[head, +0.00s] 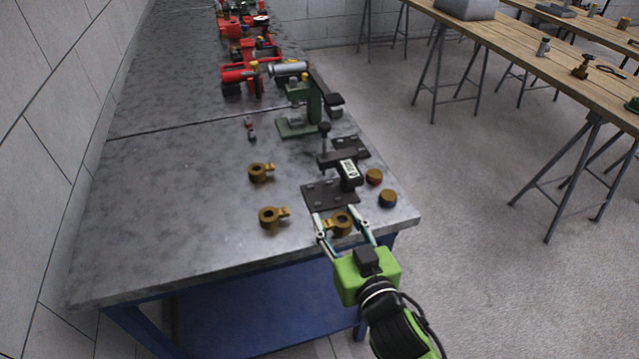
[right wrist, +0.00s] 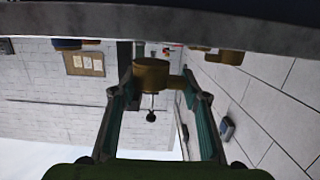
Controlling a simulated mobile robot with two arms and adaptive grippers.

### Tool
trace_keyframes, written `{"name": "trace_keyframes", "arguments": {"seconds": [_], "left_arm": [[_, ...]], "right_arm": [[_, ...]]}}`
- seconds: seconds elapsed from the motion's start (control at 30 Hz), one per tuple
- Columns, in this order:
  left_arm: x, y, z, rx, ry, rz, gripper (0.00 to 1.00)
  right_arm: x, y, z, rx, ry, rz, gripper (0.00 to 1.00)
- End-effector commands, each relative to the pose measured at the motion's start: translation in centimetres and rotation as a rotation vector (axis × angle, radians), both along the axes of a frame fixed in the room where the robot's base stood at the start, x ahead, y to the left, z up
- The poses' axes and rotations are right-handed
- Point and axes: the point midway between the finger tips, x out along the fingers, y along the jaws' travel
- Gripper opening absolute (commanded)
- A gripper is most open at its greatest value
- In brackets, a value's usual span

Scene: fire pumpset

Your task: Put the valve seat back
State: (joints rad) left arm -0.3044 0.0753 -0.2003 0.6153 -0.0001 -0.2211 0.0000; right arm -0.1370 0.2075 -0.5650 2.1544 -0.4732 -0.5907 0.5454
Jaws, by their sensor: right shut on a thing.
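A brass ring-shaped piece with a side lug, apparently the valve seat (head: 341,226), is between the fingers of my right gripper (head: 336,216) at the table's front edge. In the right wrist view the brass piece (right wrist: 151,75) sits between both fingertips (right wrist: 157,80), and the gripper is shut on it. A dark fixture with a black clamp (head: 345,168) and a flat plate (head: 328,197) stands just beyond the gripper. Two similar brass pieces, a nearer one (head: 271,217) and a farther one (head: 260,172), lie to the left. My left gripper is out of view.
A green press (head: 300,122) and red devices (head: 240,73) are farther back. The grey tabletop (head: 170,210) is clear at left.

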Motion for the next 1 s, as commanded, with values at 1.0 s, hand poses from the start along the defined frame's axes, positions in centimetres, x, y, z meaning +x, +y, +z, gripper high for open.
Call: {"name": "trace_keyframes", "arguments": {"seconds": [1.0], "left_arm": [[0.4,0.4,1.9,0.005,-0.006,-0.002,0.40]], "right_arm": [[11.4,3.8,-1.0,0.002,-0.002,0.002,0.08]]}}
